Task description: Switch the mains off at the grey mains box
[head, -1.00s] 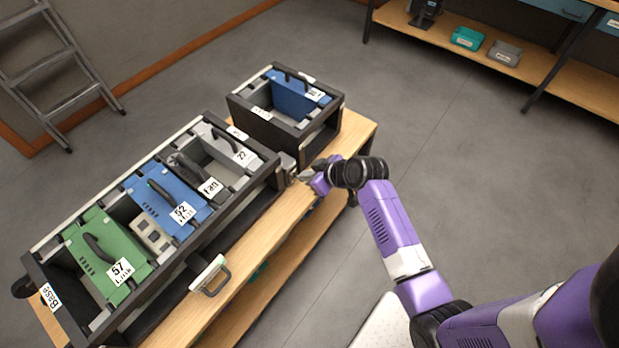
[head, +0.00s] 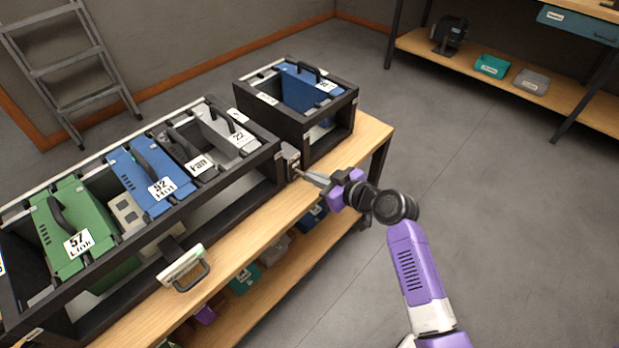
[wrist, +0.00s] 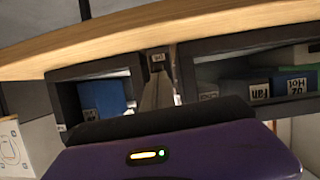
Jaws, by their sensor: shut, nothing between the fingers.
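In the wrist view, what looks like the mains box (wrist: 157,60) shows small, with a label, just past my fingertips. Its switch is too small and partly hidden for me to tell its position. My gripper (head: 308,178) is shut and empty, with its fingertips close to the front of the box. I cannot tell whether they touch it. The wrist view shows my narrow shut fingers (wrist: 157,94) pointing at the box.
The long black rack (head: 228,172) holds green, blue and grey modules. The smaller black rack (head: 341,112) holds a blue module. A pale handled piece (head: 180,266) is at the long rack's front. The wooden table (head: 240,238) has a lower shelf with bins. Open floor lies to the right.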

